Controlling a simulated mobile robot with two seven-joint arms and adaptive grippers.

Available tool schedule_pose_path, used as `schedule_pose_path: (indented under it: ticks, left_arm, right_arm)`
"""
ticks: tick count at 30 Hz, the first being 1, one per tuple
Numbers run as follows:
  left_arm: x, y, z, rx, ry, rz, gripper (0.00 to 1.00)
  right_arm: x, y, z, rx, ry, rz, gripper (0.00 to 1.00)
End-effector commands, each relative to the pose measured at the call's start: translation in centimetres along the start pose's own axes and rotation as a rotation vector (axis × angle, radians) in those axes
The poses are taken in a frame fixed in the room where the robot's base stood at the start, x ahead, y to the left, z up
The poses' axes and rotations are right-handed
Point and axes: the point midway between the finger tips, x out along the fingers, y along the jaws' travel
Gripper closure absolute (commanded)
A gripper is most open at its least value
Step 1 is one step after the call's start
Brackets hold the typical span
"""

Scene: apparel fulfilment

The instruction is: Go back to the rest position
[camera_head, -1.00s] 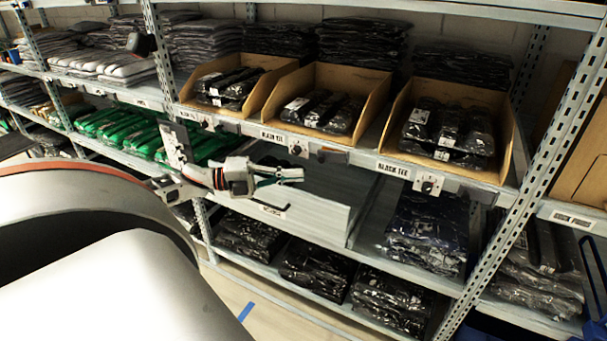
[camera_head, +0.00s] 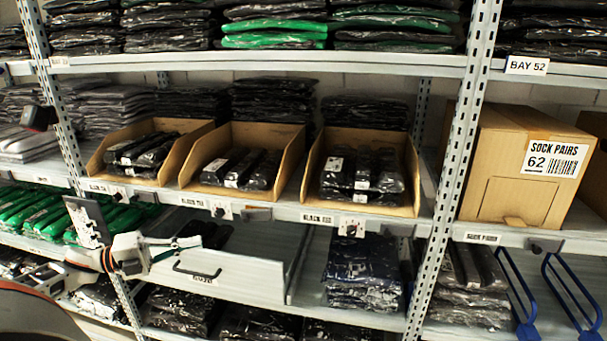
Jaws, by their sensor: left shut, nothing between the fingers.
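My left gripper (camera_head: 190,243) reaches in from the left in the head view. Its fingers are shut with nothing between them. It is in front of the shelving, beside a pulled-out white drawer (camera_head: 240,268) with a dark handle. Dark packed items (camera_head: 204,234) lie at the drawer's back left, behind the fingers. My right gripper is not in view.
Three cardboard bins (camera_head: 238,164) of black packs stand on the middle shelf. Green packs (camera_head: 38,208) lie at the left. A metal upright (camera_head: 455,170) and blue hooks (camera_head: 572,300) are at the right.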

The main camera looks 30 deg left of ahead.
Motion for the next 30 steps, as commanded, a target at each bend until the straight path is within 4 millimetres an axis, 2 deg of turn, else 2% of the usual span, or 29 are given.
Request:
schedule_pose_path:
  ticks: [5, 8, 11, 14, 18, 20, 22, 24, 27, 30]
  left_arm:
    - [0.0, 0.3, -0.1, -0.008, -0.006, 0.000, 1.00]
    - [0.2, 2.3, -0.8, -0.060, -0.047, 0.000, 1.00]
    - [0.8, 6.4, -2.4, -0.178, -0.140, 0.002, 1.00]
    - [1.7, 11.8, -5.1, -0.353, -0.268, 0.009, 1.00]
    - [3.5, 18.9, -10.6, -0.634, -0.445, 0.027, 1.00]
    - [4.5, 21.7, -13.4, -0.759, -0.515, 0.039, 1.00]
    - [5.9, 24.4, -17.1, -0.906, -0.590, 0.057, 1.00]
    - [7.4, 26.6, -21.1, -1.052, -0.656, 0.080, 1.00]
    - [9.6, 28.8, -26.7, -1.244, -0.732, 0.118, 1.00]
    - [11.5, 29.7, -31.4, -1.394, -0.782, 0.155, 1.00]
  right_arm:
    - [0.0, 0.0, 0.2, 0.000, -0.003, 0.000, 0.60]
    - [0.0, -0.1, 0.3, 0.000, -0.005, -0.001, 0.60]
    - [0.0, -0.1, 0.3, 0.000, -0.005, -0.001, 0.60]
    - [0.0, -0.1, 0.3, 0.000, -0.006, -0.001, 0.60]
    - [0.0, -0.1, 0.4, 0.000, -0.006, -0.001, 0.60]
    - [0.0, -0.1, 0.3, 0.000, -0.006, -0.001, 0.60]
    - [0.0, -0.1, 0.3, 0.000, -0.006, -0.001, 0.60]
    - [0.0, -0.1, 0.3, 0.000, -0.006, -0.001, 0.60]
    - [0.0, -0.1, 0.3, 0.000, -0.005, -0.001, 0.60]
    - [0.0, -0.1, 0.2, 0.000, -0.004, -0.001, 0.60]
